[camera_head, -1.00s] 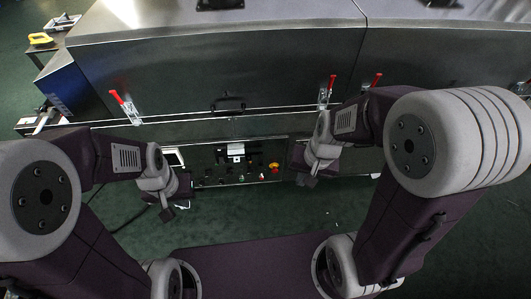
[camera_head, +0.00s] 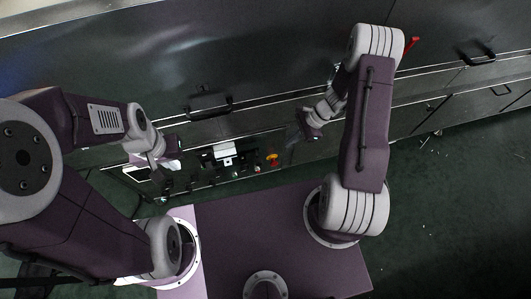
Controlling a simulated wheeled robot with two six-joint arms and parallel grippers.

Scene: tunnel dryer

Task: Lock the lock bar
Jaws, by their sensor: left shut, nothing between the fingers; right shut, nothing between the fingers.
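I cannot tell for certain which part is the lock bar. One red clamp handle (camera_head: 413,43) shows at the dryer front, just right of my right arm, which hides the parts beside it. My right gripper (camera_head: 309,129) is shut and empty in front of the dryer's lower front, left of that handle and apart from it. My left gripper (camera_head: 172,160) is shut and empty by the left end of the control panel. Its fingertips are small and hard to make out.
The metal dryer front (camera_head: 270,60) fills the upper view, with a black handle (camera_head: 211,105) left of centre and another black handle (camera_head: 476,57) at right. The control panel has a yellow-and-red emergency stop (camera_head: 273,160).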

